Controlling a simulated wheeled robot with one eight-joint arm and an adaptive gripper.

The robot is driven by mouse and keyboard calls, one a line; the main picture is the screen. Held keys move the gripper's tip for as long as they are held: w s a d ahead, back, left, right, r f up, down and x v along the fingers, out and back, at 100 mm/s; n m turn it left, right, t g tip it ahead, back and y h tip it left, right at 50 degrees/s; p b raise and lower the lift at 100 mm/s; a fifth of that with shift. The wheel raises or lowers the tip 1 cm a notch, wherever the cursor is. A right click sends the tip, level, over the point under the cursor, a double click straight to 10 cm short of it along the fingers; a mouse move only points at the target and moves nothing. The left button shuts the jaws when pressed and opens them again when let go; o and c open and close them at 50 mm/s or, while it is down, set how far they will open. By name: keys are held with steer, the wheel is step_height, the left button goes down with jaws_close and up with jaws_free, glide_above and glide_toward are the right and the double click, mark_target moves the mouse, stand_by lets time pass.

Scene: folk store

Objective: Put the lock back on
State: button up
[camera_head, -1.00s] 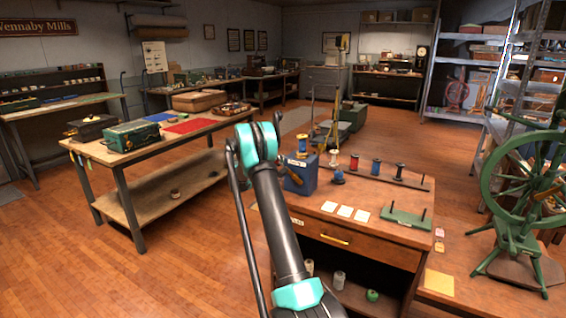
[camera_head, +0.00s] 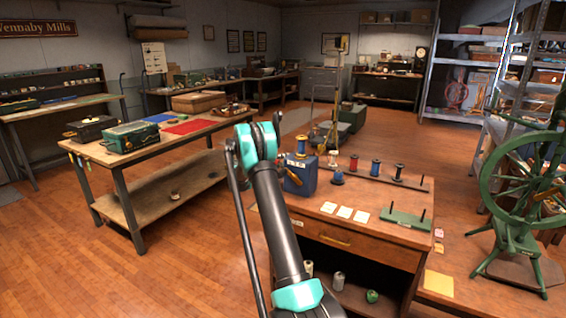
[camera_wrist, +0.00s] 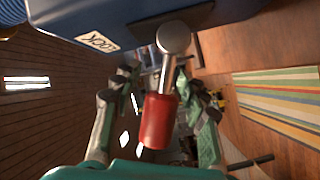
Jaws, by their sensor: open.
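The lock is a lever with a red grip (camera_wrist: 157,122) and a grey metal shank ending in a round pivot (camera_wrist: 173,37). The pivot sits at the side of a blue box (camera_wrist: 225,12), next to a white label (camera_wrist: 97,41) reading LOCK. My gripper (camera_wrist: 165,90) is open in the wrist view, with one finger on each side of the lever. I see no clear contact with the grip. In the head view the blue box (camera_head: 303,180) stands at the left end of the brown workbench (camera_head: 375,224). My arm hides the gripper there.
White cards (camera_head: 344,212) and a green pegged stand (camera_head: 407,218) lie on the benchtop. A green spinning wheel (camera_head: 515,190) stands at the right. Open floor lies left of the bench.

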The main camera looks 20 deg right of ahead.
steer(key=s+a, duration=0.2)
steer(key=a, duration=0.9)
steer(key=shift+a+r, duration=0.4)
steer(key=shift+s, duration=0.1)
